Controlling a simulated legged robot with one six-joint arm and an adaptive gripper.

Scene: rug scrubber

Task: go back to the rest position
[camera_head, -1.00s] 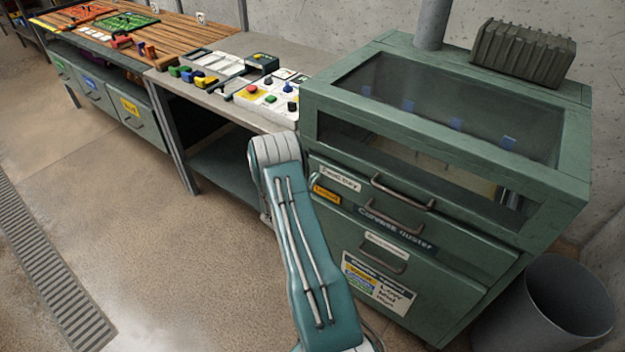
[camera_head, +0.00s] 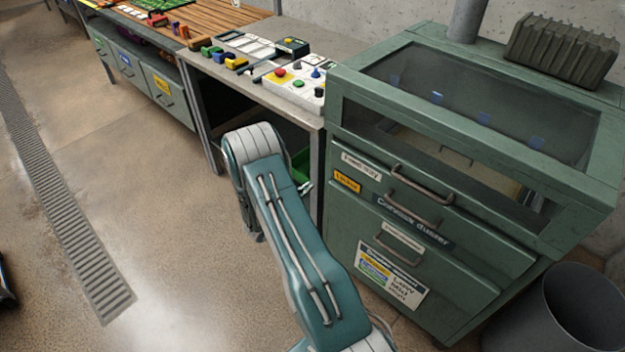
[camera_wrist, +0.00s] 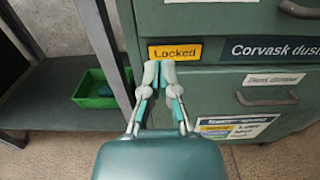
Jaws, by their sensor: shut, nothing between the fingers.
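My gripper (camera_wrist: 158,76) is in the wrist view with its two fingers together and nothing between them. Its tips appear in front of the green cabinet, just below the yellow "Locked" label (camera_wrist: 175,52); I cannot tell whether they touch it. In the head view my teal and white arm reaches up from the bottom edge, left of the green cabinet (camera_head: 470,285).
The cabinet has drawers with handles and a glazed top. A workbench (camera_head: 330,45) with button panel (camera_head: 298,85) stands to its left. A green bin (camera_wrist: 95,90) sits on the lower shelf. A grey bucket (camera_head: 570,310) stands at right. Open floor lies left, with a drain grate (camera_head: 60,200).

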